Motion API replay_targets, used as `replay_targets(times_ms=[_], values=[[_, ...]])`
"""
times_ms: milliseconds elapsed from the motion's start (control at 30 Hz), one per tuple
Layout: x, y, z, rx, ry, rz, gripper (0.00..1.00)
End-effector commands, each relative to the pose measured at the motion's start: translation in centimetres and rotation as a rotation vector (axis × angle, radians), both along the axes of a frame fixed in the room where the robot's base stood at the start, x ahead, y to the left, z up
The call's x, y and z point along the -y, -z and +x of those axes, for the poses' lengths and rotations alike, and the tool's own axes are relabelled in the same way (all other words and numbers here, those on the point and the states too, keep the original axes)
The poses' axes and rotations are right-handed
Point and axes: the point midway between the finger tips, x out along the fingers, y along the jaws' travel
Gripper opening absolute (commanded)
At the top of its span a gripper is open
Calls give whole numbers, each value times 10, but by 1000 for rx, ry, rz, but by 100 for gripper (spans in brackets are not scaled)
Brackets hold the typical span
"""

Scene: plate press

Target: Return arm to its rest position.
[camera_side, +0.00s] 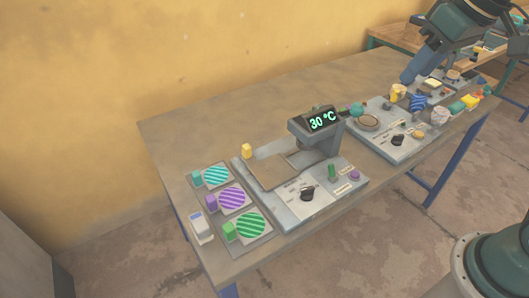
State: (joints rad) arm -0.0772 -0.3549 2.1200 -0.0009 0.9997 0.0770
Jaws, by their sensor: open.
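My arm comes in from the top right corner. My gripper (407,78), a blue end piece, points down and left above the back of the right-hand device. It is open, with nothing seen held in it. It is small in this view, and the gap between its fingers is hard to make out. A blue striped piece (418,102) lies just below and right of it. A yellow piece (397,92) stands close to its tip; I cannot tell whether they touch.
The plate press (310,205) reads 30 °C. Left of it, a tray holds teal (215,175), purple (232,198) and green (250,225) striped discs. A grey panel (395,145) with a round ring sits to the right. Several small objects crowd the table's right end; its back left is clear.

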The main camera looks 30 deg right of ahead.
Motion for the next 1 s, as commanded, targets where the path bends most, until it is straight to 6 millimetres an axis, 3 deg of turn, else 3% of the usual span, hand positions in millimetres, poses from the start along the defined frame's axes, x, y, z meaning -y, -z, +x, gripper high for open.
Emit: replay_targets(times_ms=[300,500,1000], values=[[16,25,-69,74,7,-15,42],[21,43,-96,105,8,-24,42],[22,52,-107,116,8,-28,42]])
